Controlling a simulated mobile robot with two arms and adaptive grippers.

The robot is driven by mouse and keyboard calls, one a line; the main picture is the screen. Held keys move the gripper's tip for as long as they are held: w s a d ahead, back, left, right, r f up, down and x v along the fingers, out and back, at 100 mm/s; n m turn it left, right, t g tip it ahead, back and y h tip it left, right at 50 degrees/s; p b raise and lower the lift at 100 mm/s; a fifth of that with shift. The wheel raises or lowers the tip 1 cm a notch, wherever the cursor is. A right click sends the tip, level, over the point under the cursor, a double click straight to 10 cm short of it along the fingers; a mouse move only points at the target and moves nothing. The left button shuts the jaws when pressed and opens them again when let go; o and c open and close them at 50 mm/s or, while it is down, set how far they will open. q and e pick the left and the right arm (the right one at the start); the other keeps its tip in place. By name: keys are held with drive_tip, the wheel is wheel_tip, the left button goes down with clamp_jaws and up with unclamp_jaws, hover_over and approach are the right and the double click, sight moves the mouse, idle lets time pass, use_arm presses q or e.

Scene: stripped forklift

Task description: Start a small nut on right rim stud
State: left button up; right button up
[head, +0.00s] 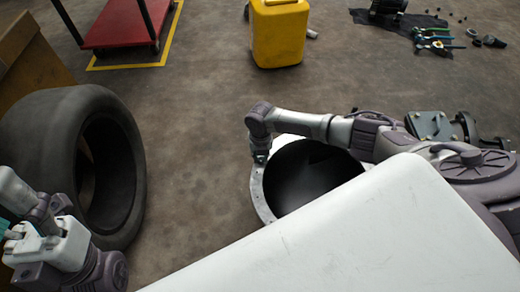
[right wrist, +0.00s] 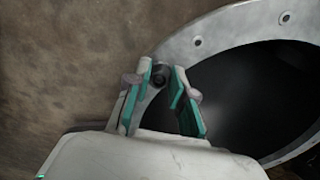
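The rim (head: 262,196) is a pale metal ring with a dark, deep opening, partly hidden by my white body. In the right wrist view its flange (right wrist: 220,38) shows small bolt holes. My right gripper (head: 260,157) is at the rim's upper left edge. In the right wrist view, the teal-padded fingertips of this gripper (right wrist: 162,72) lean in on both sides of a small dark round nut (right wrist: 160,74), over the flange. Whether the nut sits on a stud is hidden. My left gripper (head: 14,236) is at the lower left, its fingers mostly unclear.
A large black tire (head: 55,140) stands at the left, near my left arm. A yellow canister (head: 279,35) and a red cart (head: 125,22) are at the back. Tools (head: 435,40) and small parts lie on a dark cloth at the back right. The floor between tire and rim is clear.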

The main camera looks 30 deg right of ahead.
drive_tip(key=o, duration=0.5)
drive_tip(key=shift+r, duration=0.1)
wheel_tip(320, 180, up, 12)
